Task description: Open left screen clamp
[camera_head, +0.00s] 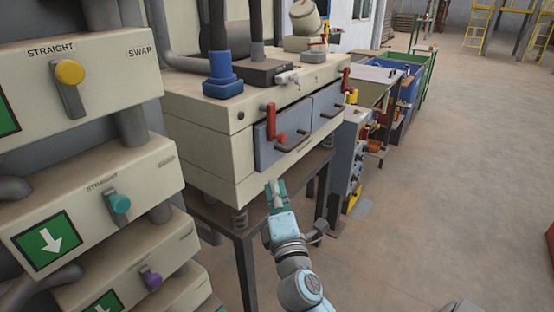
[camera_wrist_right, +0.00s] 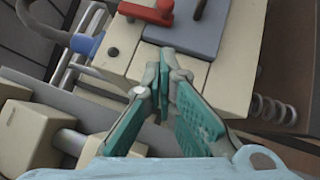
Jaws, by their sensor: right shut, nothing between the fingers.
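The left screen clamp (camera_head: 271,120) is a red lever at the left end of the blue-grey screen front (camera_head: 267,148) on the cream sifter box. It stands roughly upright in the head view. It also shows at the top of the right wrist view (camera_wrist_right: 150,13), partly cut off by the edge. My right gripper (camera_head: 275,186), with teal fingers, is below the clamp and apart from it, in front of the box's lower edge. Its fingers are closed together and empty, as the right wrist view also shows (camera_wrist_right: 164,68). My left gripper is out of view.
A right red clamp (camera_head: 346,80) sits at the box's far right end. Cream valve boxes with coloured knobs (camera_head: 69,72) stand close on the left. The floor at right is open.

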